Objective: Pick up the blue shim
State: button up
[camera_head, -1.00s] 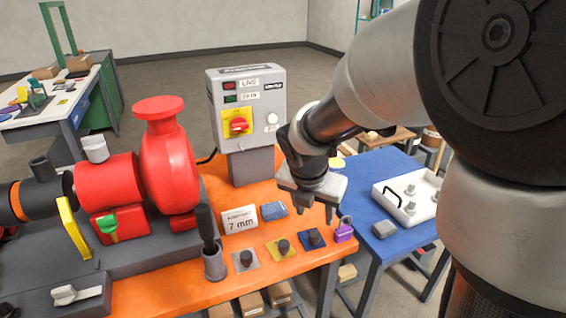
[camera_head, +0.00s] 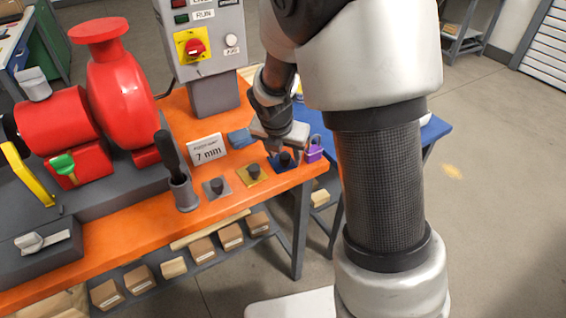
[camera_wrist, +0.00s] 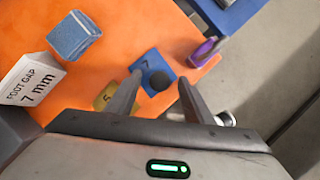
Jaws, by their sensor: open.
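The blue shim (camera_head: 291,168) is a flat plate with a black knob, lying near the right end of the orange bench. In the wrist view the shim (camera_wrist: 149,62) shows a mark that looks like a 7. My gripper (camera_head: 283,150) is low over it. In the wrist view my gripper (camera_wrist: 160,79) is open, with one finger on each side of the black knob. I cannot tell whether the fingers touch the knob. Part of the shim is hidden behind the left finger.
A yellow shim (camera_head: 252,175) and a grey shim (camera_head: 215,188) lie to the left. A purple padlock (camera_head: 314,152) is close on the right. A "7 mm" sign (camera_head: 207,149), a blue block (camera_head: 240,138) and a cup with a tool (camera_head: 184,194) stand nearby.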

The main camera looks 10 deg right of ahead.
grip_shut()
